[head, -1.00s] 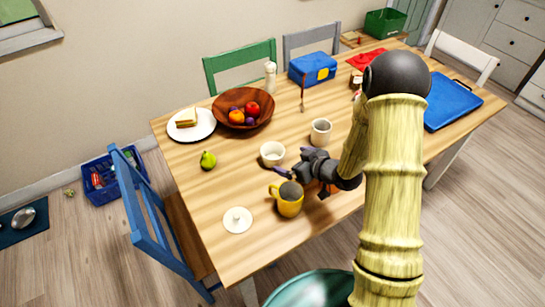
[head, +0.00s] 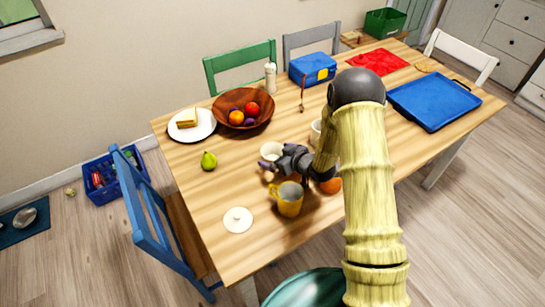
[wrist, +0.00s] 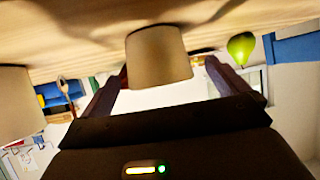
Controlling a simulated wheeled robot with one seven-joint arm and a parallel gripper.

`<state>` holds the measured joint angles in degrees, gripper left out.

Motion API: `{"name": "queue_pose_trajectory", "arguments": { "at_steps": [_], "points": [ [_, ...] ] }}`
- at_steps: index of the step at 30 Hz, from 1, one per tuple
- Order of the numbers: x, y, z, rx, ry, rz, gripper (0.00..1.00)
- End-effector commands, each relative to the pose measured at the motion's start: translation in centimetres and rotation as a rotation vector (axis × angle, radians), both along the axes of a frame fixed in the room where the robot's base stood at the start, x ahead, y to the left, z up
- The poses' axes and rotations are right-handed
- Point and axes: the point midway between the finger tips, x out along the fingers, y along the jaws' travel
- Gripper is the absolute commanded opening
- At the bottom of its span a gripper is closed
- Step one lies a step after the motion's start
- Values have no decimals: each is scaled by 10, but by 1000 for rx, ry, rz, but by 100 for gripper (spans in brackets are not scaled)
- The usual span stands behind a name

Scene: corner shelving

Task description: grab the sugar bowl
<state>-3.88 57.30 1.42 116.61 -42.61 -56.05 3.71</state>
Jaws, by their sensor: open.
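The sugar bowl is most likely the small cream bowl (head: 271,150) without a lid, standing upright on the table; my gripper partly hides it. In the wrist view, which is upside down, the bowl (wrist: 158,57) stands at the fingertips, between the two open fingers and nearer the left one. I cannot tell whether a finger touches it. My gripper (head: 268,162) is open and low over the table at the bowl's near right side. A white knobbed lid (head: 238,219) lies apart near the table's front edge.
A pale cup (head: 315,131), partly hidden, and an orange (head: 331,186) are beside my arm. A green pear (head: 209,160) and wooden fruit bowl (head: 243,110) lie beyond. The table's left front is mostly clear.

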Motion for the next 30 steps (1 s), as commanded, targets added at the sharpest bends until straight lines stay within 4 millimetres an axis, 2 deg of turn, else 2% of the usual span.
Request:
{"name": "queue_pose_trajectory", "arguments": {
  "at_steps": [6, 23, 30],
  "points": [
    [17, 17, -13, -2, 0, 2, 99],
    [19, 17, -15, -1, 1, 0, 99],
    [18, 17, -14, -1, 1, 0, 52]
  ]
}}
